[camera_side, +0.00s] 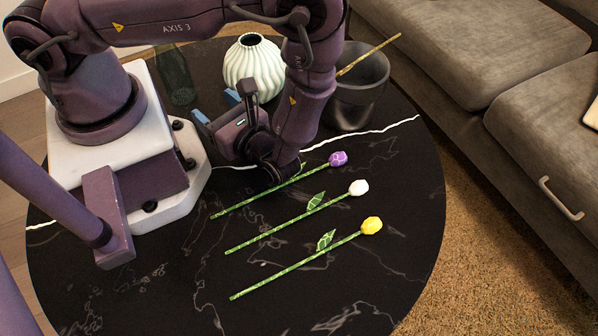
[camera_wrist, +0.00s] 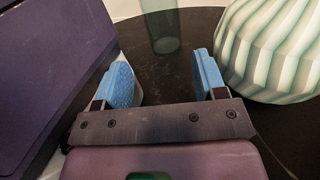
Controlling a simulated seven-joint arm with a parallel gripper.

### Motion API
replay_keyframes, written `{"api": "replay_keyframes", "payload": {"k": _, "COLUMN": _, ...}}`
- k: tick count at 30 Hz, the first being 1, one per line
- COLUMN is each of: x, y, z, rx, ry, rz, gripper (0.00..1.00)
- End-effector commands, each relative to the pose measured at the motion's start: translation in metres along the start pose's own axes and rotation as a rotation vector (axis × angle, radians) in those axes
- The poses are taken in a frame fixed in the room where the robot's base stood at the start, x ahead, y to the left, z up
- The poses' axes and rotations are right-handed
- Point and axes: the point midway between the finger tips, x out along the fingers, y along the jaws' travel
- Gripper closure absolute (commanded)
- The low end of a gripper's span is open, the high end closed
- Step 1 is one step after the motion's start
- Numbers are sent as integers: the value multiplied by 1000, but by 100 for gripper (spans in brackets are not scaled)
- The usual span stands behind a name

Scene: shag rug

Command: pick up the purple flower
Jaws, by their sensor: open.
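The purple flower (camera_side: 338,158) lies on the black marble table, its green stem running down to the left. Part of my arm hangs over the stem and hides a little of it. A white flower (camera_side: 359,187) and a yellow flower (camera_side: 371,225) lie roughly parallel in front of it. My gripper (camera_side: 216,107) is open and empty, with blue fingertips. It is above the table, behind and left of the flowers, and faces away from them. The wrist view shows the open gripper (camera_wrist: 165,80) with table between its fingers and no flower.
A ribbed pale vase (camera_side: 252,67) stands behind my gripper, and is large at the right of the wrist view (camera_wrist: 275,50). A green glass vase (camera_side: 175,75) stands farther left. A dark pot (camera_side: 358,90) with a stick stands behind my arm. The table front is clear.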

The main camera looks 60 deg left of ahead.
Motion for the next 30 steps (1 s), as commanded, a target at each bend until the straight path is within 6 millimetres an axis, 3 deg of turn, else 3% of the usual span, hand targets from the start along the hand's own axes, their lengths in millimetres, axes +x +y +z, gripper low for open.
{"api": "replay_keyframes", "payload": {"k": 8, "x": 0, "y": 0, "z": 5, "rx": -1, "ry": 1, "rz": 0, "gripper": 35}}
{"api": "replay_keyframes", "payload": {"k": 18, "x": 0, "y": 0, "z": 85, "rx": -4, "ry": 6, "rz": 0, "gripper": 35}}
{"api": "replay_keyframes", "payload": {"k": 25, "x": 0, "y": 0, "z": 130, "rx": -4, "ry": 4, "rz": 0, "gripper": 35}}
{"api": "replay_keyframes", "payload": {"k": 26, "x": 0, "y": 0, "z": 132, "rx": 9, "ry": 15, "rz": 5, "gripper": 35}}
{"api": "replay_keyframes", "payload": {"k": 30, "x": -7, "y": 4, "z": 110, "rx": 239, "ry": 207, "rz": 46, "gripper": 35}}
